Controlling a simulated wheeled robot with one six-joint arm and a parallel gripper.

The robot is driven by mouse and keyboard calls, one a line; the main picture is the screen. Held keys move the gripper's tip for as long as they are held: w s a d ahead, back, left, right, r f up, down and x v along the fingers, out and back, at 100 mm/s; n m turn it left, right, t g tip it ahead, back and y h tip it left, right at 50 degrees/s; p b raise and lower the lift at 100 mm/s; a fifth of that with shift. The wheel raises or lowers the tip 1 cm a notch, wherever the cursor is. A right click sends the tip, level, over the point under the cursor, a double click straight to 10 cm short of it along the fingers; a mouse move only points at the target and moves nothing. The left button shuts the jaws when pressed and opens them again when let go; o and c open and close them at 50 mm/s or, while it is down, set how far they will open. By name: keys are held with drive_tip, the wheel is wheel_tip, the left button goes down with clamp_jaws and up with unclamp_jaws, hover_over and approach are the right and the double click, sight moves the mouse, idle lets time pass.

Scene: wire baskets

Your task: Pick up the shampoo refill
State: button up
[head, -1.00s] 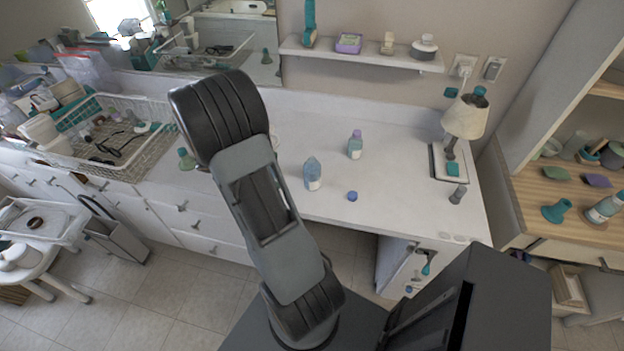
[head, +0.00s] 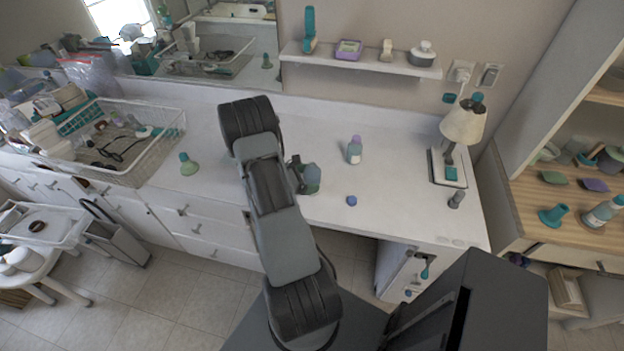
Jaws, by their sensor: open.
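My arm hides most of the gripper, and I cannot tell whether the fingers touch the bottle. A second bottle with a purple cap (head: 355,150) stands farther back to the right.
A small blue cap (head: 351,201) lies near the counter's front edge. A green bottle (head: 188,164) stands left of my arm, beside a full white wire basket (head: 150,165). A lamp (head: 463,125) stands at the right. The counter (head: 400,170) between is clear.

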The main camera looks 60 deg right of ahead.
drive_tip(key=shift+s+d+f, duration=0.25)
drive_tip(key=shift+s+d, duration=0.1)
drive_tip(key=shift+d, duration=0.1)
drive_tip(key=c, duration=1.2)
drive_tip(key=shift+r, duration=0.2)
drive_tip(key=shift+r+b, duration=0.35)
drive_tip(key=shift+r, duration=0.25)
drive_tip(key=s+a+r, duration=0.1)
drive_tip(key=a+r, duration=0.2)
drive_tip(key=a, duration=0.1)
drive_tip(key=s+a+r+b, duration=0.1)
drive_tip(key=s+a+r, duration=0.1)
drive_tip(key=a+r, duration=0.2)
drive_tip(key=s+a+r+b, duration=0.1)
drive_tip(key=a+r, duration=0.3)
drive_tip(key=a, duration=0.1)
drive_tip(key=shift+s+a+r, duration=0.15)
drive_tip(key=shift+s+r, duration=0.1)
